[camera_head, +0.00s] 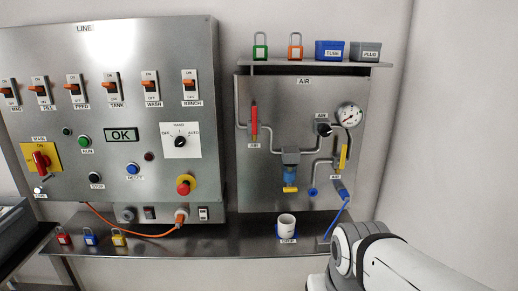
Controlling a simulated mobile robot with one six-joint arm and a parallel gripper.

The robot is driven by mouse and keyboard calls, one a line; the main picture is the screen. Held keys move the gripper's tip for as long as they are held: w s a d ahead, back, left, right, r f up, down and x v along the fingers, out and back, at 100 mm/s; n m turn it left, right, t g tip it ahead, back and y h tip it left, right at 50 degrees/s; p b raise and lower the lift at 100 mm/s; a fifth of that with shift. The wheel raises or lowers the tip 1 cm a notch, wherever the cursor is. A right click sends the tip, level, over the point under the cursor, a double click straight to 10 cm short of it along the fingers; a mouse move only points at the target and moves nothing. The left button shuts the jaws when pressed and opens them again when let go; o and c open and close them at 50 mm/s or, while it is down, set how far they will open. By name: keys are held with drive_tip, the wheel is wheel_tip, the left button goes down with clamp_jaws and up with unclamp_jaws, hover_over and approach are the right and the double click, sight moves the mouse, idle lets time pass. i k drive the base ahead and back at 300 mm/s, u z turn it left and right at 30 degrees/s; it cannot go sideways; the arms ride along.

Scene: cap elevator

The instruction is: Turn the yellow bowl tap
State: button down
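The yellow bowl tap (290,189) is a small yellow piece at the bottom of the blue filter bowl (290,173) on the grey AIR panel (265,195). The bowl hangs under a grey filter head (291,155) in the pipe run. A small label sits just below the tap. Nothing touches the tap. White links of my arm show at the lower right, below and right of the panel. My gripper is not in view, so its opening and what it holds cannot be seen.
A red lever (254,120), a gauge (348,116) and a yellow lever (343,157) share the panel. A blue hose (339,217) hangs at its lower right. A white cup (286,226) stands on the shelf (200,243) below the bowl. The LINE cabinet (110,50) is left.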

sight(289, 189)
drive_tip(key=z, duration=2)
drive_tip(key=k, duration=0.9)
drive_tip(key=u, duration=1.9)
drive_tip(key=i, duration=0.95)
drive_tip(key=z, duration=0.05)
